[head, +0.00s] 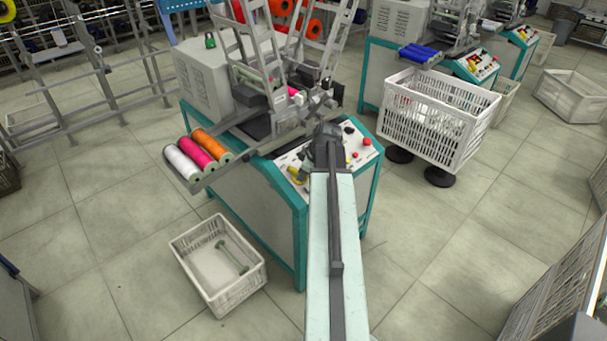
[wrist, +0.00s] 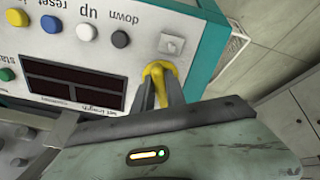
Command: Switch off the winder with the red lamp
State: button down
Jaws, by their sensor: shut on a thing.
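The near winder (head: 250,205), grey with teal edges, stands in the middle of the head view. A small green piece (head: 210,41), perhaps a lamp, sits on its grey box; I cannot make out a lit red lamp there. Its sloped control panel shows in the wrist view, with a yellow knob (wrist: 157,70) on the panel's end beside a small light plate (wrist: 172,45). My gripper (wrist: 157,92) is shut on the yellow knob, one dark finger on each side. In the head view, the arm hides part of the panel.
The panel has white (wrist: 89,31), black (wrist: 121,39) and blue (wrist: 49,24) buttons and dark displays (wrist: 75,84). A white crate (head: 183,245) stands on the floor at left. Another white basket (head: 440,110) stands at right on dark supports. Further winders stand behind.

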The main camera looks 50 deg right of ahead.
jog(key=shift+n, duration=0.4)
jog(key=c, duration=1.4)
grip_release()
jog(key=shift+o, duration=0.2)
jog(key=p+v, duration=0.7)
jog(key=v, duration=0.1)
